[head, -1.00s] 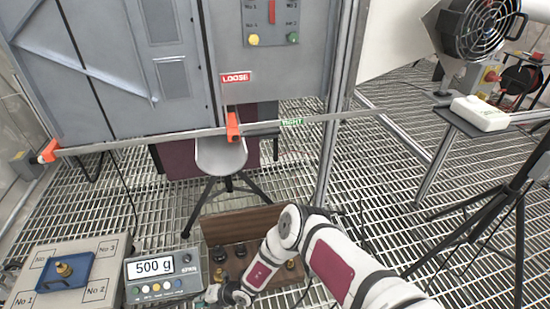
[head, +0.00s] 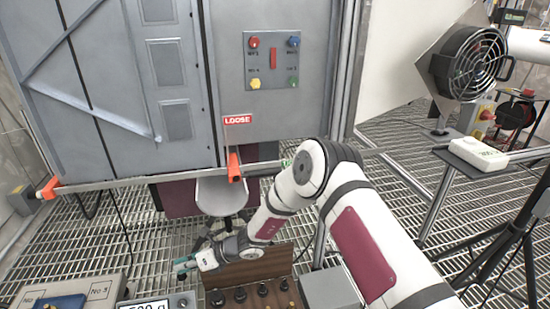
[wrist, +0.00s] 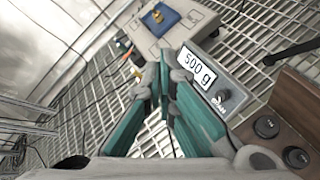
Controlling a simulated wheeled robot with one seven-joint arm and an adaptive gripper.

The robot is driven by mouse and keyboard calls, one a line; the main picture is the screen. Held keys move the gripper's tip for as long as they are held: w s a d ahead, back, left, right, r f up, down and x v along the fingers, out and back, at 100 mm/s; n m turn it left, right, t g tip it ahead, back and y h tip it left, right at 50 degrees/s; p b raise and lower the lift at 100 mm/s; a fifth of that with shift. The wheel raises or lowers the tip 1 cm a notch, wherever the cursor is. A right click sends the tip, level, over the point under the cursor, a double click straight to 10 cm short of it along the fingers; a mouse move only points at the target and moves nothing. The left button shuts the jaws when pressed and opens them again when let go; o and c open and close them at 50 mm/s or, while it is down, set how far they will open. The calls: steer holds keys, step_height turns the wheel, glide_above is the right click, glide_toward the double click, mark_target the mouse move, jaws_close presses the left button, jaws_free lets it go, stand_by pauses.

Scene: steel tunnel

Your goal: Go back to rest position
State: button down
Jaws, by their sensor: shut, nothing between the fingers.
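My gripper (head: 186,265) is shut and empty, held in the air in the lower middle of the head view, above the scale's area. My white arm comes in from the lower right and bends at the elbow. In the wrist view the two green-sided fingers (wrist: 162,95) meet, with nothing between them. Beyond them show the scale display reading 500 g (wrist: 198,68) and the numbered box with a blue tray and a brass weight on it (wrist: 160,18).
A wooden weight rack (head: 250,275) with several dark weights stands below the arm. A grey cabinet with coloured buttons (head: 272,65) and a LOOSE label fills the back. A fan (head: 470,65) and a white device (head: 478,152) are at the right. Open grating lies between.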

steer(key=s+d+r+n+g+h, duration=0.15)
steer(key=d+r+n, duration=0.25)
steer(key=r, duration=0.4)
steer(key=s+d+r+n, duration=0.2)
steer(key=d+r+n, duration=0.2)
steer(key=r, duration=0.5)
steer(key=s+d+r+n+g+h, duration=0.1)
steer(key=s+d+r+n, duration=0.2)
steer(key=r, duration=0.5)
steer(key=s+d+r+n+t+h, duration=0.1)
steer(key=s+d+r+n+h, duration=0.2)
steer(key=s+d+r+n, duration=0.45)
steer(key=s+d+r+n+h, duration=0.25)
steer(key=s+d+r, duration=0.4)
steer(key=d, duration=0.65)
steer(key=s+d+f+n+t+h, duration=0.2)
steer(key=s+d+n+h, duration=0.25)
steer(key=s+d, duration=1.15)
step_height(320, 180, up, 29)
steer(key=t+p, duration=0.3)
steer(key=p, duration=2.5)
steer(key=shift+s+a+r+m, duration=0.2)
steer(key=shift+s+a+m, duration=0.15)
steer(key=shift+s+a, duration=0.1)
steer(key=shift+t, duration=0.25)
